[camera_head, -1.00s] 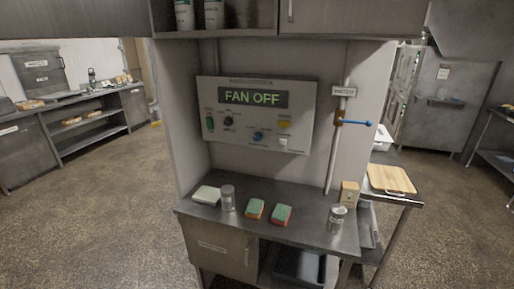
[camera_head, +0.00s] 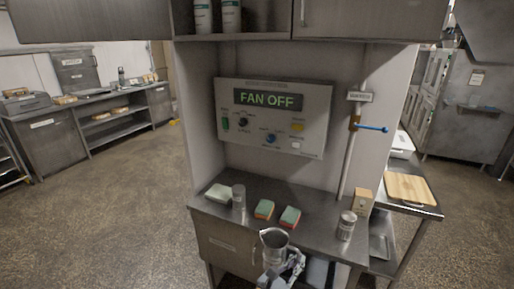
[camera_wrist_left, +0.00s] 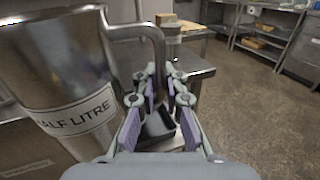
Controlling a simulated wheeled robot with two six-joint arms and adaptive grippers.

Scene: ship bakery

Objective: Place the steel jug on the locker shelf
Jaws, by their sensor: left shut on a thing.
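The steel jug (camera_head: 273,247) is at the bottom of the head view, in front of the counter's front edge. It looks upright, with its open top showing. My left gripper (camera_head: 288,268) is shut on it at its right side. In the left wrist view the jug (camera_wrist_left: 62,75) fills the left, marked "HALF LITRE", and its handle (camera_wrist_left: 158,48) reaches between the fingers of my left gripper (camera_wrist_left: 160,85). An open shelf (camera_head: 262,33) with white bottles shows in the upper cabinet; I cannot tell whether it is the locker shelf. My right gripper is out of view.
The counter (camera_head: 325,222) carries a pale block (camera_head: 220,193), cans (camera_head: 346,226) and two sponges (camera_head: 290,217). A control panel (camera_head: 275,118) reading "FAN OFF" and a pipe with a blue lever (camera_head: 371,128) are behind. A cutting board (camera_head: 408,188) lies at right. Floor at left is clear.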

